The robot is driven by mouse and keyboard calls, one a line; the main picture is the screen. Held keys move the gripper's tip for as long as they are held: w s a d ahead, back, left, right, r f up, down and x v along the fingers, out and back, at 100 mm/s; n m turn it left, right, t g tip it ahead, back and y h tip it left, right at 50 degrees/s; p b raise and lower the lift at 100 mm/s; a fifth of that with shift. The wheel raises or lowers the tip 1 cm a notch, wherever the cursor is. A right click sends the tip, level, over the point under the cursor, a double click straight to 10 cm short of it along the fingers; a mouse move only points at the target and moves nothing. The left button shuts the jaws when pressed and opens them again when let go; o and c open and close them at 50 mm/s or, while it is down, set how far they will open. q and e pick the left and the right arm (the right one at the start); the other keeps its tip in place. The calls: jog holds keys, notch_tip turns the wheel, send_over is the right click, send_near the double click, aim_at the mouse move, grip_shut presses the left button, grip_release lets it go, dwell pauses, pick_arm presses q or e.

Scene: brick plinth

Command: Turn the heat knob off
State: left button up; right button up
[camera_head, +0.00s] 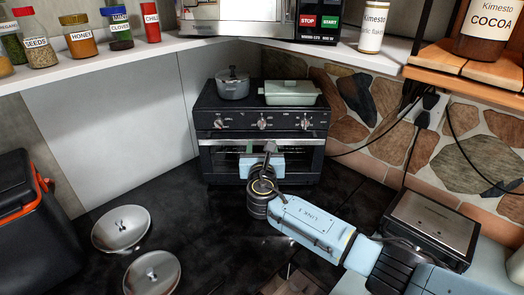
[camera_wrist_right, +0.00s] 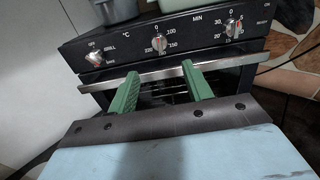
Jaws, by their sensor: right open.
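The small black oven (camera_head: 262,110) stands in the corner with a row of three knobs on its front. The heat knob (camera_head: 262,123), marked °C, is the middle one; it also shows in the right wrist view (camera_wrist_right: 159,43), silver, with a scale around it. I cannot read its exact setting. My right gripper (camera_head: 269,150) is in front of the oven door, just below the knob row. In the wrist view its two green fingers (camera_wrist_right: 158,70) are apart and empty, below the heat knob and not on it. My left gripper is not in view.
A mode knob (camera_wrist_right: 95,57) and a minutes knob (camera_wrist_right: 232,28) flank the heat knob. The door handle (camera_wrist_right: 150,74) runs across by the fingertips. Two metal lids (camera_head: 121,228) lie on the dark counter.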

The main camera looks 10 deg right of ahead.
jog(key=shift+s+a, duration=0.25)
jog(key=shift+s, duration=0.9)
jog(key=shift+f, duration=0.1)
